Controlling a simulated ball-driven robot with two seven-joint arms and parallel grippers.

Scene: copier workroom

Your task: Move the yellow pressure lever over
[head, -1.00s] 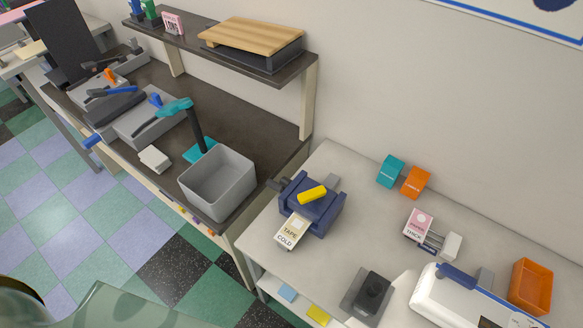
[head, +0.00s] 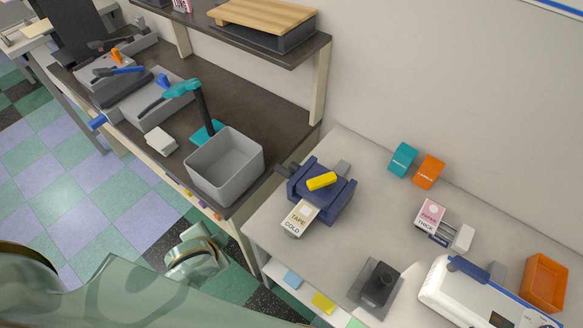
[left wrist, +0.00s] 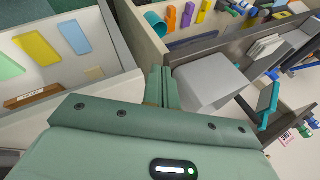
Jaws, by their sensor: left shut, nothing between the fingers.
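The yellow pressure lever (head: 321,180) lies across the top of a dark blue machine (head: 334,199) on the pale table. White cards reading TAPE and COLD (head: 299,219) stick out at its front. My left arm comes in at the lower left of the head view, in front of the tables and well short of the lever; its fingertips cannot be made out there. In the left wrist view my left gripper (left wrist: 163,88) is shut and empty, and neither the lever nor the blue machine can be made out. My right gripper is not in view.
A grey bin (head: 225,168) stands at the end of the dark bench, left of the machine. A black stapler-like device (head: 376,284), a PAPER THICK card (head: 430,214), a white machine (head: 480,290) and an orange tray (head: 545,283) stand right of it. Table around the machine is mostly clear.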

